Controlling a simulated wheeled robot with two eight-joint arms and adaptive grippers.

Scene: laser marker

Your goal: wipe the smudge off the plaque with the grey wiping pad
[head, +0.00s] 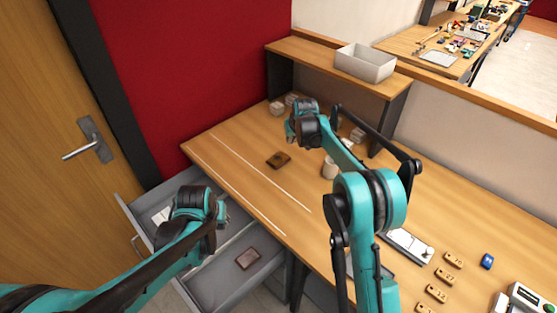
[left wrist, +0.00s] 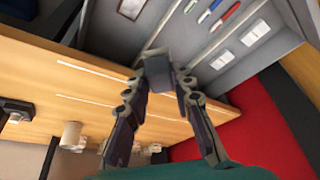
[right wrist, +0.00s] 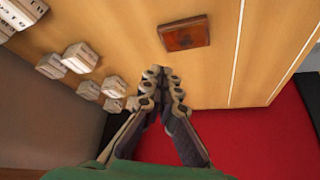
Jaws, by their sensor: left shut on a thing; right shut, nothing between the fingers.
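The plaque (head: 278,160) is a small brown plate lying flat on the desk. It also shows in the right wrist view (right wrist: 200,28), with a dark smudge (right wrist: 185,40) near its middle. The grey wiping pad (left wrist: 155,62) is between the fingertips of my left gripper (left wrist: 160,75), which is shut on it above the open drawers at the desk's left. In the head view the pad is hard to make out. My right gripper (right wrist: 161,72) is shut and empty above the desk, near the plaque; in the head view its fingers are largely hidden.
Open grey drawers (head: 208,287) hold pens, cards and a brown plate (head: 248,259). Several small blocks (right wrist: 80,58) stand at the desk's back. A grey bin (head: 365,63) sits on the shelf. Numbered tags (head: 436,293) and a blue item (head: 487,261) lie at right.

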